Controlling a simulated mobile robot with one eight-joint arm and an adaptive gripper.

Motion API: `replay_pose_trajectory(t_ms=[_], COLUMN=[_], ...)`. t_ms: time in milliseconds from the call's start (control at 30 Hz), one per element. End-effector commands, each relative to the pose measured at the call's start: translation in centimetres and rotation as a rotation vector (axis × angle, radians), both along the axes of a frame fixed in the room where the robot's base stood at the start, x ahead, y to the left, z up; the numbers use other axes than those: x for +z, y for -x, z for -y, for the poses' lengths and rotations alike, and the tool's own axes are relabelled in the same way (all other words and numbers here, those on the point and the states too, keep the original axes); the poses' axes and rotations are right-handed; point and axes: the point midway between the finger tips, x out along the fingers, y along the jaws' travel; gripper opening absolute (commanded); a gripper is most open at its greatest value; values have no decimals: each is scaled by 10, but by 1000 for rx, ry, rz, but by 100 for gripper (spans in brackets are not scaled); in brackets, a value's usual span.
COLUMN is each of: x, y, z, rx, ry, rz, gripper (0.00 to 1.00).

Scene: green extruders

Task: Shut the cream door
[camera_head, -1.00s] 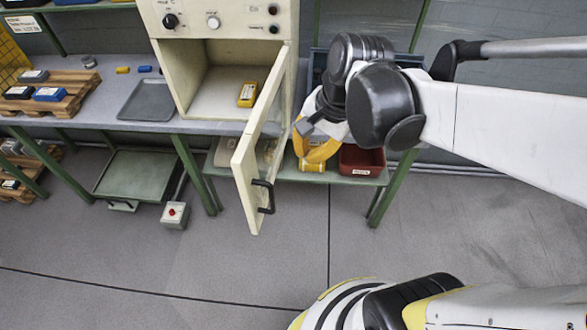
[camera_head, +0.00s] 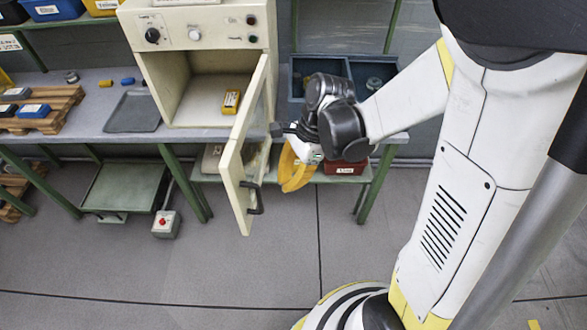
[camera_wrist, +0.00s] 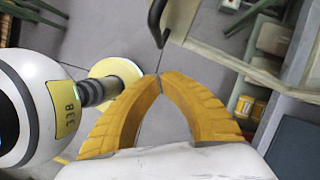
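The cream door (camera_head: 241,165) of the cream oven-like cabinet (camera_head: 160,88) stands wide open, swung out toward me from the cabinet's right side. Its black handle (camera_head: 253,198) is near the door's lower outer edge. My gripper (camera_head: 288,187) is right of the door, on its outer side, with its yellow fingers pointing down. In the wrist view the two fingers of my gripper (camera_wrist: 159,76) meet at the tips with nothing between them. The handle (camera_wrist: 157,22) shows just beyond the tips, apart from them. The door (camera_wrist: 225,58) runs along the upper right there.
A yellow box (camera_head: 231,101) lies inside the cabinet. A grey tray (camera_head: 133,111) is on the bench to the left. Blue bins (camera_head: 360,72) stand behind my arm, and a red bin (camera_head: 346,167) is on the lower shelf. The floor in front is clear.

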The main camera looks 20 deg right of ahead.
Motion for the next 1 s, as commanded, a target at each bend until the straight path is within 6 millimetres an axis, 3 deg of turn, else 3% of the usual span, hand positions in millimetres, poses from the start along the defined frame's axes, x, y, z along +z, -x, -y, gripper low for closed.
replay_pose_trajectory(t_ms=[100,300,767,1000], x=[-4,-3,-2,-2], y=[3,5,5,0], z=[-19,-37,-42,-58], rx=[5,2,-2,-43], ry=[0,1,1,1], rz=[1,1,2,1], gripper=[0,0,0,0])
